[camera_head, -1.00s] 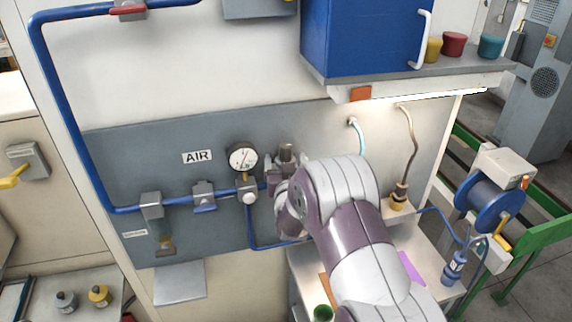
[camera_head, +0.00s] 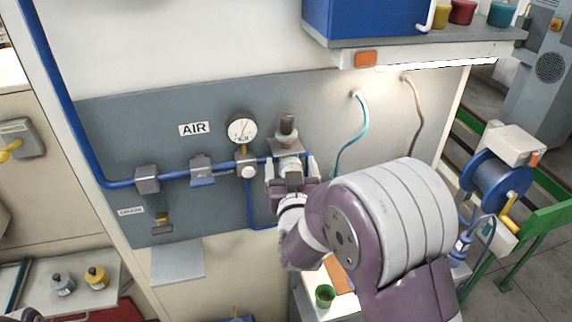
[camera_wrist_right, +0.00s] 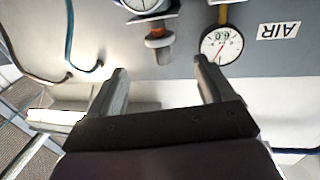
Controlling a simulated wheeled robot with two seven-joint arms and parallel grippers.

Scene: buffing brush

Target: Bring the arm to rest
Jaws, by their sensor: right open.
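My right gripper (camera_head: 291,170) is open and empty. In the head view its two fingers stand apart in front of the grey panel, just below a grey-brown knobbed fitting (camera_head: 287,128) on the blue air line. I cannot tell from this view whether they touch anything. In the right wrist view the open jaws (camera_wrist_right: 160,70) have nothing between them; the knobbed fitting (camera_wrist_right: 158,42) and a round gauge (camera_wrist_right: 221,44) lie beyond the tips. My right arm covers the lower right of the head view. My left gripper is out of view.
The pressure gauge (camera_head: 242,128) and blue pipe (camera_head: 120,184) run left of the gripper. A light-blue hose (camera_head: 359,125) hangs to its right. A blue cabinet (camera_head: 365,15) overhangs above. A hose reel (camera_head: 496,182) stands at right; a green cup (camera_head: 325,296) is below.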

